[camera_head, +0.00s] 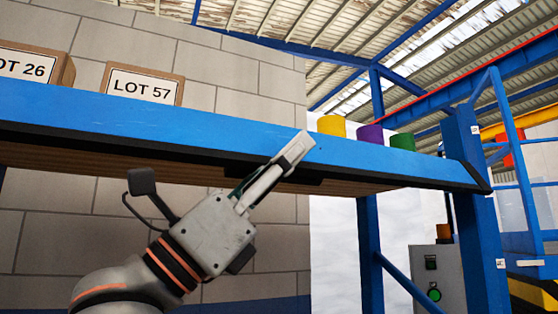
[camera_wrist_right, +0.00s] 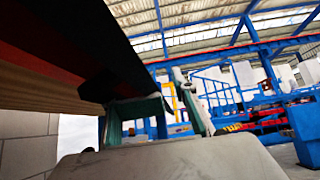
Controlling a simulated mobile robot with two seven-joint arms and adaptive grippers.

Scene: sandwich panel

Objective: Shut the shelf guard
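The shelf guard appears to be the long blue panel (camera_head: 120,112) with a black lower edge, running across the shelf front in the head view. In the right wrist view its dark underside (camera_wrist_right: 75,40) fills the upper left. My right gripper (camera_head: 290,158) reaches up at the panel's lower edge, one pale finger in front of the blue face. In the right wrist view the right gripper (camera_wrist_right: 160,92) has its fingers apart, the left one close under a black block (camera_wrist_right: 108,86) beneath the panel. Contact cannot be told. My left gripper is not in view.
Boxes marked LOT 57 (camera_head: 142,84) and LOT 26 (camera_head: 32,66) stand on the shelf at left. Yellow (camera_head: 331,126), purple (camera_head: 370,134) and green (camera_head: 403,141) cylinders stand at right. A blue upright (camera_head: 470,190) and a grey control box (camera_head: 436,275) are at right.

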